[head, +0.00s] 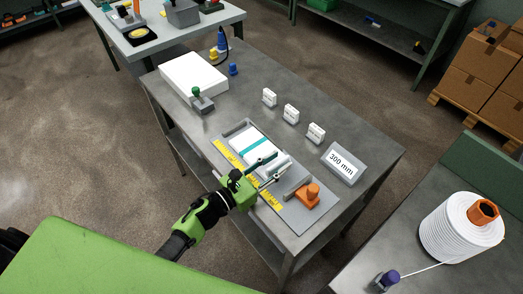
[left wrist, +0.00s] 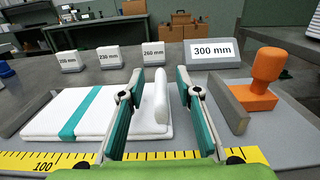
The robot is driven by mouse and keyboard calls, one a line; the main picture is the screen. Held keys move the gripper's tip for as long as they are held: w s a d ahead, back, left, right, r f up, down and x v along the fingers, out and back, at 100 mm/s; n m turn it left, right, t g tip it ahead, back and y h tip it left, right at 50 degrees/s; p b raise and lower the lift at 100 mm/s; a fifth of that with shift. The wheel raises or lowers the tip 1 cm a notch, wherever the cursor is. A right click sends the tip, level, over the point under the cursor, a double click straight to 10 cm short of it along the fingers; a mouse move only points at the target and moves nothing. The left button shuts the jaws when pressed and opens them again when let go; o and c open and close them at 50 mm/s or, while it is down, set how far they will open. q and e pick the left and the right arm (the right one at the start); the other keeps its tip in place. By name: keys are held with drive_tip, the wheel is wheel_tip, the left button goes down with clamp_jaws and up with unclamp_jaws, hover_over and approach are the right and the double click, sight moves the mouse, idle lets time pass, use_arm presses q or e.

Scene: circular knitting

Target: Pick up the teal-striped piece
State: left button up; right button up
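The teal-striped piece (head: 243,138) is a flat white slab with one teal band, lying on a grey plate behind a yellow ruler. It also shows in the left wrist view (left wrist: 45,120). A rounded white bar (left wrist: 161,98) stands at its right end; I cannot tell whether they are joined. My left gripper (head: 269,170) is open over this right end. In the left wrist view its teal-padded fingers (left wrist: 158,88) stand on either side of the white bar, with a gap on the right. The left finger hides part of the piece. My right gripper is not in view.
A grey stop with an orange knob (head: 308,194) stands right of the gripper. A 300 mm sign (head: 342,164) and smaller signs (head: 290,113) stand behind. A white block (head: 192,75) and a green-knobbed tool (head: 201,102) are farther left. A yarn cone (head: 455,228) is on the right table.

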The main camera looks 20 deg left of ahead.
use_arm(q)
drive_tip(key=shift+w+d, duration=0.3)
drive_tip(key=shift+w, duration=0.1)
clamp_jaws()
drive_tip(key=shift+r, duration=0.1)
